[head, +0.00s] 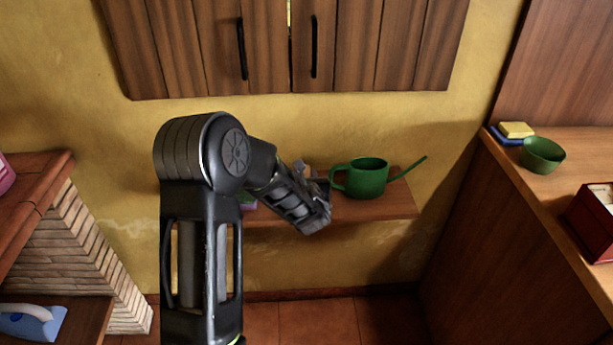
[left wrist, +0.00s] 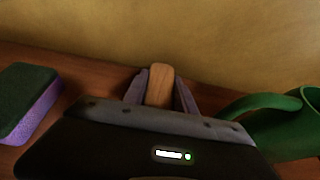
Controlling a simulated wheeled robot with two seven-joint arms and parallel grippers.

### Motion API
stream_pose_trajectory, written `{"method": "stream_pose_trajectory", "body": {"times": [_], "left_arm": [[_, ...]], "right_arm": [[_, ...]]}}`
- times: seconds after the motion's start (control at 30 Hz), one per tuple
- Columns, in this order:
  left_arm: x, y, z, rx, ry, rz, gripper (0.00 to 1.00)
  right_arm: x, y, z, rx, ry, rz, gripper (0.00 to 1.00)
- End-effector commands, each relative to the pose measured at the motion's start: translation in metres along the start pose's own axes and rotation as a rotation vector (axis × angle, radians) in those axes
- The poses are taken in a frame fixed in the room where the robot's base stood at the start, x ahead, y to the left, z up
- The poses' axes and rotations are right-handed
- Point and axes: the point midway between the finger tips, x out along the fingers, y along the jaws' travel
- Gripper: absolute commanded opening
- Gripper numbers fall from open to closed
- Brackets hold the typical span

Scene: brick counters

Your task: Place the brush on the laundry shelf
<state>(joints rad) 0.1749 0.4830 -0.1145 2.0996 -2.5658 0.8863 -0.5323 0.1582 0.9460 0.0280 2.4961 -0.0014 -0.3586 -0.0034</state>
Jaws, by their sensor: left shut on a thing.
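My left gripper (head: 314,188) is over the wooden wall shelf (head: 385,208), just left of the green watering can (head: 366,178). In the left wrist view its two fingers (left wrist: 160,92) are shut on a light wooden piece, which looks like the brush (left wrist: 160,82). The lower part of the brush is hidden behind the gripper body, and I cannot tell whether it touches the shelf. The shelf also shows in the left wrist view (left wrist: 85,80). My right gripper is not in view.
A green and purple sponge (left wrist: 30,100) lies on the shelf to the left, and the watering can's handle (left wrist: 262,103) is close on the right. A wooden cabinet (head: 380,50) hangs above. A counter at right holds a green bowl (head: 543,156) and a red box (head: 592,225).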

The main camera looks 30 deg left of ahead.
Motion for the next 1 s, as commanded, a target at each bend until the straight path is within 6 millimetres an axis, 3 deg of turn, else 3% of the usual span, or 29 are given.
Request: {"method": "stream_pose_trajectory", "body": {"times": [0.07, 0.1, 0.33, 0.73, 1.0], "left_arm": [[0.001, 0.000, -0.003, 0.000, 0.000, -0.001, 0.00], [0.001, -0.001, -0.002, 0.000, 0.000, -0.001, 0.35], [0.001, 0.000, -0.002, 0.000, 0.000, 0.000, 0.54], [-0.003, -0.001, 0.001, 0.000, 0.000, -0.001, 0.54], [-0.046, -0.002, 0.001, -0.001, -0.001, -0.003, 0.54]], "right_arm": [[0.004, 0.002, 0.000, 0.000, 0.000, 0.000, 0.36], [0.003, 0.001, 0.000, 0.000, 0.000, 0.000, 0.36], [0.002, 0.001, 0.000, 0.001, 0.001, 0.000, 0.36], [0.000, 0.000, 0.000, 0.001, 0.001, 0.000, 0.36], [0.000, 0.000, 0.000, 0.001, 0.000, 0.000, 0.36]]}}
